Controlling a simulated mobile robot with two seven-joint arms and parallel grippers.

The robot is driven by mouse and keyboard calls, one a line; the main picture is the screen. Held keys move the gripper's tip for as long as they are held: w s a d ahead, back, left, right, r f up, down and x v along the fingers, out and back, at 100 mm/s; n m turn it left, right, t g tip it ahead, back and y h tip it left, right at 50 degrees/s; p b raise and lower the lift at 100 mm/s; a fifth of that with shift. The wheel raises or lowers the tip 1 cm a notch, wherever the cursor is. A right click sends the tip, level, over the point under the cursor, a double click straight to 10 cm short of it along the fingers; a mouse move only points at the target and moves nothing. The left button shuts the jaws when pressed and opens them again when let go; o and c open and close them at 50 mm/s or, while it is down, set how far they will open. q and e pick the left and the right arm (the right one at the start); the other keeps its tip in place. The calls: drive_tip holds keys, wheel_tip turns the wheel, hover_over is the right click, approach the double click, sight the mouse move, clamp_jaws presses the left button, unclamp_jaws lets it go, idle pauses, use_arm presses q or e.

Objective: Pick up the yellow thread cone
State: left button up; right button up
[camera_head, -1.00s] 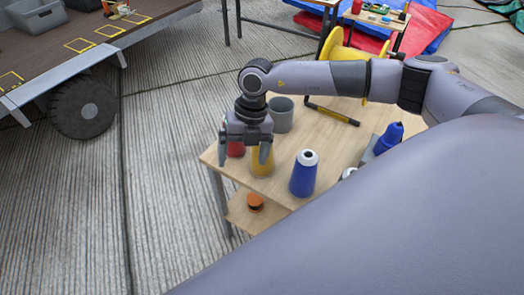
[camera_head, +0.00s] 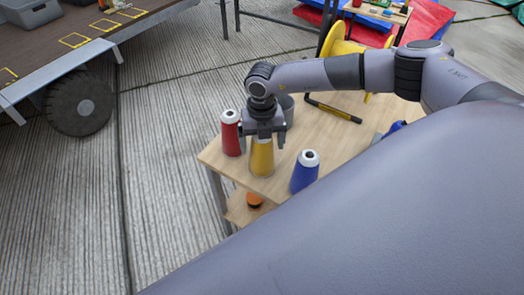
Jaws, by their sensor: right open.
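The yellow thread cone (camera_head: 262,159) stands upright on the wooden table (camera_head: 222,160), between a red cone and a blue one. My right gripper (camera_head: 263,143) is open at the upper part of the yellow cone, with a finger on either side of it. The cone's top is hidden behind the gripper. I cannot tell whether the fingers touch the cone. My left gripper is not in view.
A red thread cone (camera_head: 230,134) stands close on the left, a blue thread cone (camera_head: 305,171) on the right. A grey cup (camera_head: 287,107) stands behind the gripper. A black-and-yellow tool (camera_head: 334,111) lies farther back. An orange object (camera_head: 254,200) sits on the lower shelf.

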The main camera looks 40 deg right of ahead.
drive_tip(key=c, duration=1.7)
drive_tip(key=shift+r, duration=0.1)
